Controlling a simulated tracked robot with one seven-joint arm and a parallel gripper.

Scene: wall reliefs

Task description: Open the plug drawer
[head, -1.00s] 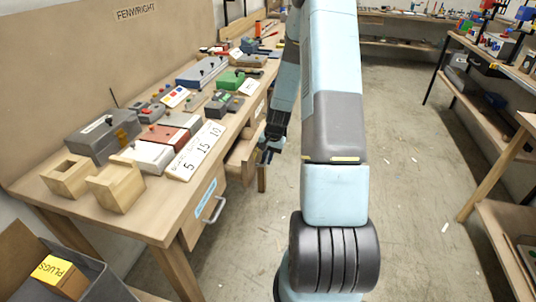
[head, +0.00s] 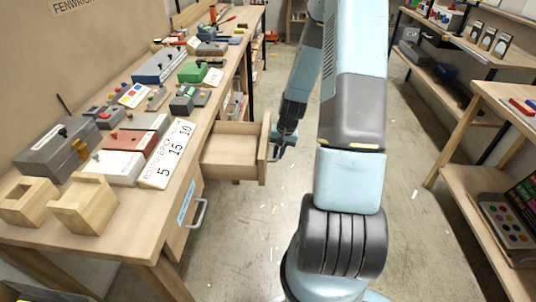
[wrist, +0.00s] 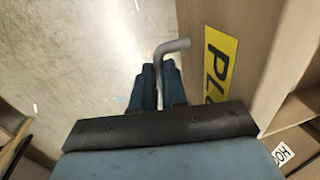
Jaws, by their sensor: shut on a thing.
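The plug drawer (head: 233,150) is a wooden drawer that stands pulled out from the right side of the workbench (head: 150,232). Its visible inside is bare wood. In the wrist view its front (wrist: 262,60) bears a yellow label (wrist: 218,62) whose visible letters start "PL"; the rest is hidden. A bent grey handle (wrist: 172,46) is fixed to this front. My gripper (wrist: 160,84) is shut on the handle, with a dark finger on each side of it. In the head view my gripper (head: 281,146) is at the outer side of the drawer front.
A closed drawer with a blue label (head: 187,203) and a grey handle (head: 198,213) is in the near part of the bench. Wooden blocks, boxes and a numbered white board (head: 167,153) lie on top. Shelves (head: 470,180) stand at right. The floor between is mostly clear.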

